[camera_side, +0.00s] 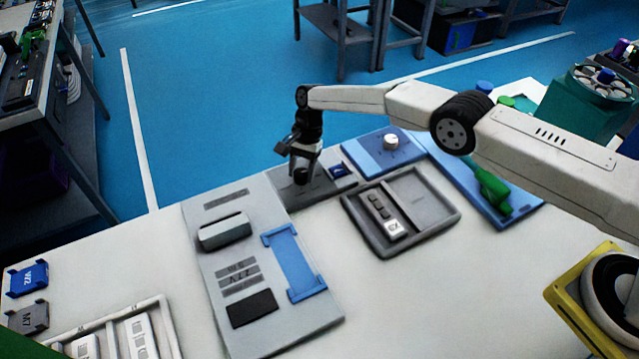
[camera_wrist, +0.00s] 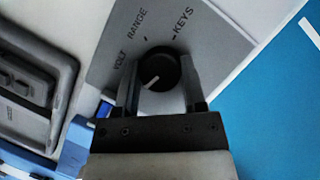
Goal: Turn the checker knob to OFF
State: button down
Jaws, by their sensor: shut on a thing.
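The checker knob (camera_wrist: 160,70) is a round black dial with a white pointer line, on a grey panel (camera_wrist: 215,45) in the wrist view. The panel reads VOLT, RANGE and KEYS around the knob. No OFF label can be seen. The pointer line slants toward the lower left of the picture. My gripper (camera_wrist: 160,85) is shut on the knob, one finger on each side. In the side view my gripper (camera_side: 303,174) is down at the dark grey panel (camera_side: 330,184) at the table's back edge, and it largely hides the knob there.
A blue panel with a white knob (camera_side: 391,142) stands right of the checker. A grey tray (camera_side: 435,222) holding a device labelled EX (camera_side: 393,228) lies in front. A grey board with a blue cradle (camera_side: 294,265) is at the left.

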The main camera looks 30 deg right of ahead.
aim_at(301, 171)
jog(key=shift+n+h, duration=0.3)
jog(key=shift+n, duration=0.4)
dwell(0.3)
jog(key=shift+c, duration=0.7)
grip_release()
jog(key=shift+r, duration=0.1)
jog(key=shift+v, duration=2.5)
notch_tip(301, 171, up, 7)
jog(key=shift+w, duration=0.1)
jog(key=shift+d, duration=0.15)
